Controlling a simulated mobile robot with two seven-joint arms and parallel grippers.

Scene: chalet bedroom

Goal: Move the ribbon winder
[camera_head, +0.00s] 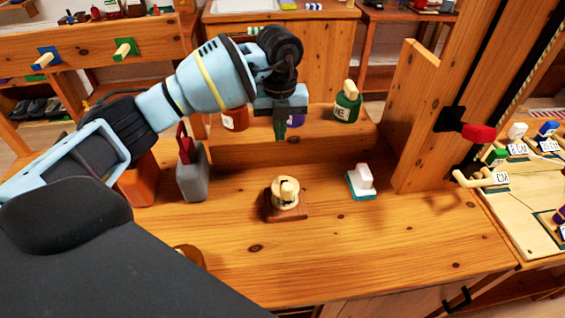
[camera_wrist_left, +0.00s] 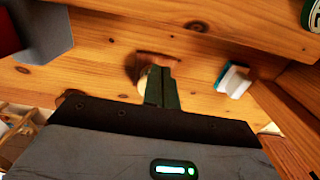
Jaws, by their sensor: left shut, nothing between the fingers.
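A cream, rounded spool-like piece on a brown wooden base, which looks like the ribbon winder (camera_head: 285,193), stands upright on the middle of the wooden bench. My left gripper (camera_head: 281,128) is shut and empty. In the head view it appears above and behind the winder, apart from it. In the left wrist view my shut fingers (camera_wrist_left: 162,92) partly hide the cream piece, and the brown base (camera_wrist_left: 160,57) shows beyond their tips. My right gripper is not in view.
A white-and-teal block (camera_head: 361,182) stands right of the winder. A grey container (camera_head: 193,178) and an orange one (camera_head: 138,185) stand left. Green (camera_head: 346,104) and red (camera_head: 235,119) jars are on the raised back shelf. A wooden side panel (camera_head: 414,120) bounds the right. The front bench is mostly clear.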

